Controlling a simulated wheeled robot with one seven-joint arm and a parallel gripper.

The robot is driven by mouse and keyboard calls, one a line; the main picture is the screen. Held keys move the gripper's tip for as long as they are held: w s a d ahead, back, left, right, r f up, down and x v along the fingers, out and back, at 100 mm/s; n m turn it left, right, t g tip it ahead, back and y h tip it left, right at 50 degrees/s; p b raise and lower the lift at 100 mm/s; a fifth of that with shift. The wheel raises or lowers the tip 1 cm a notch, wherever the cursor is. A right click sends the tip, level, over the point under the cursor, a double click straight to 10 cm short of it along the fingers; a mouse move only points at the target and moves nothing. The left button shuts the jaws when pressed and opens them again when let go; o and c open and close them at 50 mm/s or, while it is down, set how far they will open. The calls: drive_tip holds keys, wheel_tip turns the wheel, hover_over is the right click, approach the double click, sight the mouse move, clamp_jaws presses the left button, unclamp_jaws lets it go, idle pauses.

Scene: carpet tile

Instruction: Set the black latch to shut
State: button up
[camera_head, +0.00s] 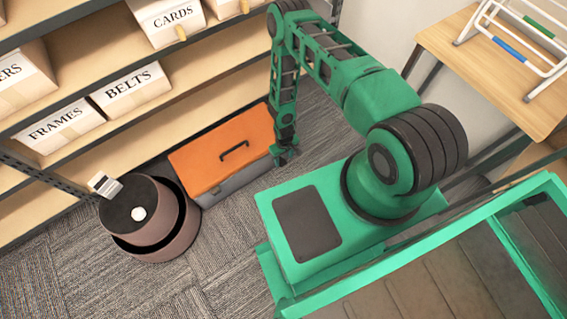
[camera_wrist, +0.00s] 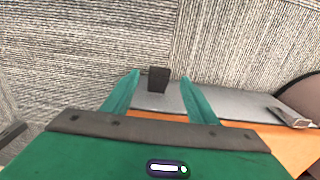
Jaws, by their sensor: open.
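The toolbox has an orange lid (camera_head: 215,160) with a black handle and a grey lower body (camera_head: 226,185). It sits on the carpet in front of the shelf. In the wrist view, the black latch (camera_wrist: 158,80) is a small dark block at the grey body's edge, appearing to stick out over the carpet. My gripper (camera_head: 286,156) is at the right end of the toolbox in the head view. Its green fingers are spread, with the latch between their tips in the wrist view; contact cannot be told. The head view does not show the latch clearly.
A second, pale metallic latch (camera_wrist: 291,117) is at the right in the wrist view. A round brown container (camera_head: 150,220) stands close left of the toolbox. The shelf (camera_head: 205,85) with labelled boxes rises behind. A wooden table (camera_head: 460,50) is at the upper right.

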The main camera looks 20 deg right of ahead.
sight(284, 164)
drive_tip(key=shift+f, duration=2.55)
